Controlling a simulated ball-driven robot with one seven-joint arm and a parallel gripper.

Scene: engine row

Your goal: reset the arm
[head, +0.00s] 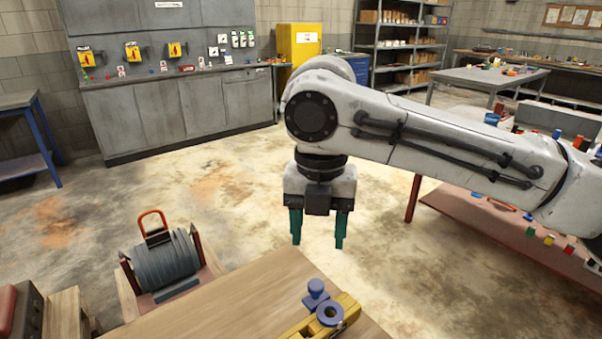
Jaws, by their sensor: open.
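My arm reaches in from the right of the head view, and its end bends down. My gripper (319,243) points downward with two green fingers spread apart. It is open and nothing shows between the fingers. It hangs beyond the far edge of the wooden table (235,305), with the concrete floor behind it in the picture.
A yellow tool with blue round parts (327,316) lies on the wooden table. A grey ribbed machine with an orange handle (166,262) stands at the left. A red bench (490,222) with small coloured items is at the right, partly behind my arm. Open floor (220,185) lies beyond.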

